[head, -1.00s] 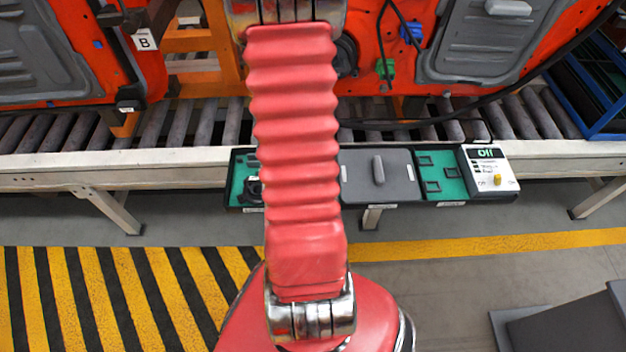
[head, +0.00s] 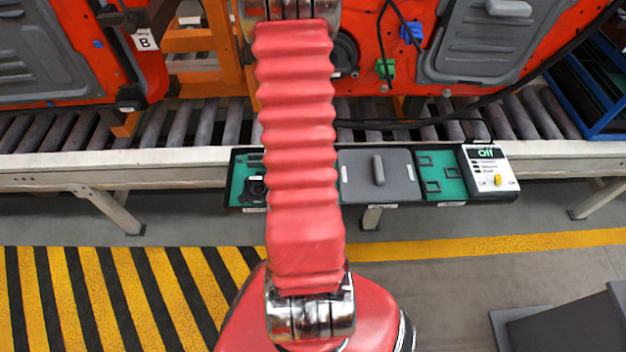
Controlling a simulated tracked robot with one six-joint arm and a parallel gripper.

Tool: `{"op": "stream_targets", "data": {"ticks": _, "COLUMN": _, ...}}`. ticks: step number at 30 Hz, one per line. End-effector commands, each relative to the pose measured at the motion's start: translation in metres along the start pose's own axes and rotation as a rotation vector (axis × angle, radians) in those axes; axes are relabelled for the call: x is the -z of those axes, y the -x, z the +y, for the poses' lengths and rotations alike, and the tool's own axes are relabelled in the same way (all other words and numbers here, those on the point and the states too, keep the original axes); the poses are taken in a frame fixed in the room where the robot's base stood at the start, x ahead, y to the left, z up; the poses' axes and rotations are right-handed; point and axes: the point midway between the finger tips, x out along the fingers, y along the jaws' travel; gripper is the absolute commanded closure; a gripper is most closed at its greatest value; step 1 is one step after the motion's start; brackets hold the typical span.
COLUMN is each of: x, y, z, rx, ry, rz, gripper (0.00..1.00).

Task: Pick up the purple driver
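No purple driver shows in the head view. A long tray (head: 232,200) sits along the front of the conveyor, and my red arm hides part of its left half. Its left green compartment holds a black item (head: 256,186), partly behind my arm. A grey lid with a handle (head: 352,190) covers the middle part. The green compartment (head: 428,162) right of the lid has dark empty outlines. My gripper is outside the view; only my arm shows, running up the middle and out past the top edge.
A white control box (head: 488,172) reading "Off" stands at the tray's right end. Orange door panels (head: 375,40) hang above the roller conveyor (head: 60,130). A black cable crosses at right. A blue rack (head: 590,85) is at far right. Striped floor (head: 100,290) lies at front left.

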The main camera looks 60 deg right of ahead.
Motion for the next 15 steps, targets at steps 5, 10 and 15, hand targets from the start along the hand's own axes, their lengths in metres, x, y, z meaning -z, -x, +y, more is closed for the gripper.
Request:
{"op": "stream_targets", "data": {"ticks": 5, "x": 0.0, "y": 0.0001, "z": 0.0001, "rx": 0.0, "ry": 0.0, "rz": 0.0, "gripper": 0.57}}
{"op": "stream_targets", "data": {"ticks": 10, "x": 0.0, "y": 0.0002, "z": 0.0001, "rx": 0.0, "ry": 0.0, "rz": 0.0, "gripper": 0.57}}
{"op": "stream_targets", "data": {"ticks": 15, "x": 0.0, "y": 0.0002, "z": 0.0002, "rx": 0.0, "ry": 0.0, "rz": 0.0, "gripper": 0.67}}
